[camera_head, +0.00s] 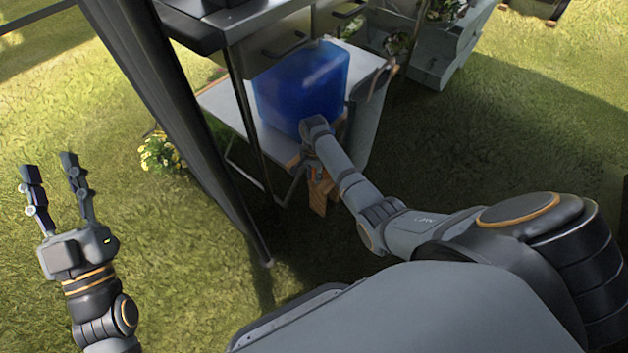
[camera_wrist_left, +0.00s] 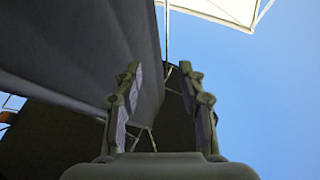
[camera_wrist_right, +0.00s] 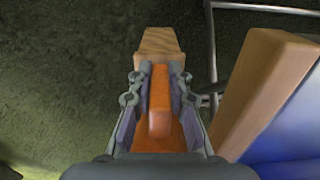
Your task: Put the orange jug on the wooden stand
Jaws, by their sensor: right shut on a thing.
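My right gripper (camera_head: 318,168) is shut on an orange part, which looks like the handle of the orange jug (camera_wrist_right: 159,105). In the right wrist view my right gripper (camera_wrist_right: 160,70) has its fingers on both sides of that part, and more orange shows below it. A wooden block (camera_wrist_right: 158,42) shows just beyond the fingertips; I cannot tell whether it is the wooden stand or whether the jug touches it. In the head view the arm hides most of the jug. My left gripper (camera_head: 68,162) is open, empty and raised at the left, over grass.
A blue box (camera_head: 302,85) stands on a pale table (camera_head: 222,103) close beyond my right gripper. The table's wooden edge (camera_wrist_right: 265,80) is just right of the fingers. A dark post (camera_head: 247,150) stands between my arms. Yellow flowers (camera_head: 160,152) grow behind it.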

